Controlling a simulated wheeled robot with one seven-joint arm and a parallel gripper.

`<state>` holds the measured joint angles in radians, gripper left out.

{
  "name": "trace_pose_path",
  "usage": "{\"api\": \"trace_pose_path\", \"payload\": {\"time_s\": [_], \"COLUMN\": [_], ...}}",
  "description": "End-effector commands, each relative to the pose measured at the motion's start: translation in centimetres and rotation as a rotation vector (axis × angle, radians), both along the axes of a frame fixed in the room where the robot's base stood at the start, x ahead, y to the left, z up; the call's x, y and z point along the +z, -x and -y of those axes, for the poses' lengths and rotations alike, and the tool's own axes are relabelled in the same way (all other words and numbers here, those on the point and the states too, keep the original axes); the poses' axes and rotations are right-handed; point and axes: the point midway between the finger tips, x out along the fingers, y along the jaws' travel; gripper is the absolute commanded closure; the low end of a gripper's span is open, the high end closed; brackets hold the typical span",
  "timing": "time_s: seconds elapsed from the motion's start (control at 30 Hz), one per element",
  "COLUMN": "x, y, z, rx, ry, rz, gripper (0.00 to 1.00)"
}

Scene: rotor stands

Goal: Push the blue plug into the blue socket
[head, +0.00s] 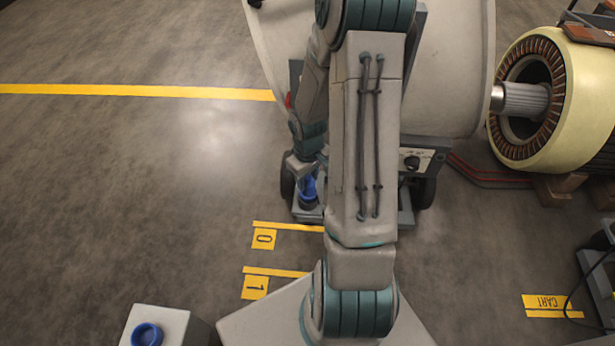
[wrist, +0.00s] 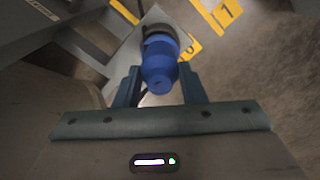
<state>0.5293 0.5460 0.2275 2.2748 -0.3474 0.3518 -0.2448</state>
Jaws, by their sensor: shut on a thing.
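The blue plug (wrist: 160,65) sits between the two fingers of my gripper (wrist: 160,86) in the wrist view, and the gripper is shut on it. A dark ring shows at its far end, over a grey plate. In the head view the plug (head: 308,187) is below my gripper (head: 302,164), low by the front of the wheeled cart. I cannot tell whether it touches the cart's base. The blue socket (head: 147,335) is a round blue ring on top of a grey box (head: 178,325) at the bottom left of the head view, well apart from the plug.
The wheeled cart (head: 418,170) with a large pale drum (head: 455,70) stands behind my arm. A cream stator (head: 583,95) rests on wooden blocks at the right. Yellow floor labels 0 (head: 264,239) and 1 (head: 255,287) lie in front. The floor at the left is clear.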

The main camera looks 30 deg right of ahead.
Motion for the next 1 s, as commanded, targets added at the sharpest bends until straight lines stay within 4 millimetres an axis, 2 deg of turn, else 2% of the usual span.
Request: {"api": "trace_pose_path", "payload": {"time_s": [0.03,0.8,1.0], "x": [0.6,5.2,5.7], "y": [0.0,0.0,0.0], "z": [0.0,0.0,0.0], "rx": [0.0,0.0,0.0], "ry": [0.0,0.0,0.0], "rz": [0.0,0.0,0.0], "gripper": [0.83,0.83,0.83]}}
